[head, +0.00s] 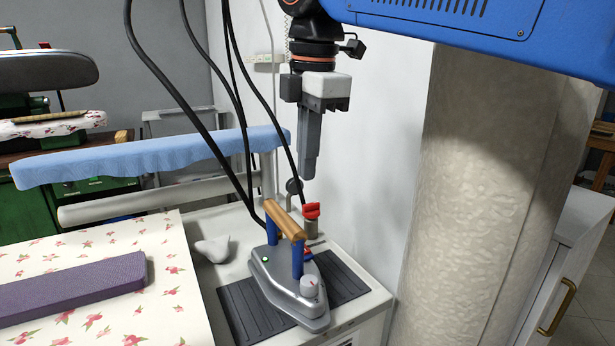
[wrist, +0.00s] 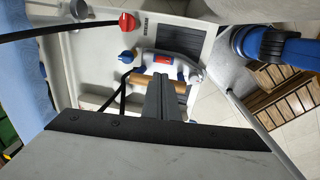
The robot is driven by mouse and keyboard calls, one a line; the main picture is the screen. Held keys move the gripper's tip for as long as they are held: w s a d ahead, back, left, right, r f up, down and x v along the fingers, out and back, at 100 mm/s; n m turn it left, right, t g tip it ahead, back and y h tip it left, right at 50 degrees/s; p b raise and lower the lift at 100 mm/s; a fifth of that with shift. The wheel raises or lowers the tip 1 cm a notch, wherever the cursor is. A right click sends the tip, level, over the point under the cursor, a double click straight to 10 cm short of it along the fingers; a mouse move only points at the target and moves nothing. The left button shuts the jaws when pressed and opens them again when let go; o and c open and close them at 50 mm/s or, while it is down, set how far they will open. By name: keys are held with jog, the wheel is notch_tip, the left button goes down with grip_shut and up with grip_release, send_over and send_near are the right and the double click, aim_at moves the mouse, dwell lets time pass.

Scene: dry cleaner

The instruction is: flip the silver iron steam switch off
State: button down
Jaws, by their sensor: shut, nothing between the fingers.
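The silver iron (head: 280,277) stands on a dark ribbed rest, with a wooden handle (head: 287,220) on blue posts. A small red switch (head: 308,252) shows partly behind a post; it shows more clearly on the iron's body in the wrist view (wrist: 162,60). Which way it is flipped is too small to tell. My gripper (head: 308,177) is shut and empty, pointing down above and behind the handle, apart from the iron. In the wrist view its fingers (wrist: 164,82) overlap the wooden handle and hide part of the iron.
A red valve knob (head: 311,210) stands just behind the iron. Black hoses (head: 180,80) hang left of my gripper. A padded blue board (head: 150,155) and a floral ironing surface (head: 110,235) are at left. A pale column (head: 475,200) rises at right.

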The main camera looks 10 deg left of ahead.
jog(key=f, duration=0.4)
jog(key=w+f, duration=0.1)
jog(key=f, duration=0.4)
jog(key=a+f, duration=0.1)
jog(key=f, duration=0.4)
jog(key=shift+w, duration=0.2)
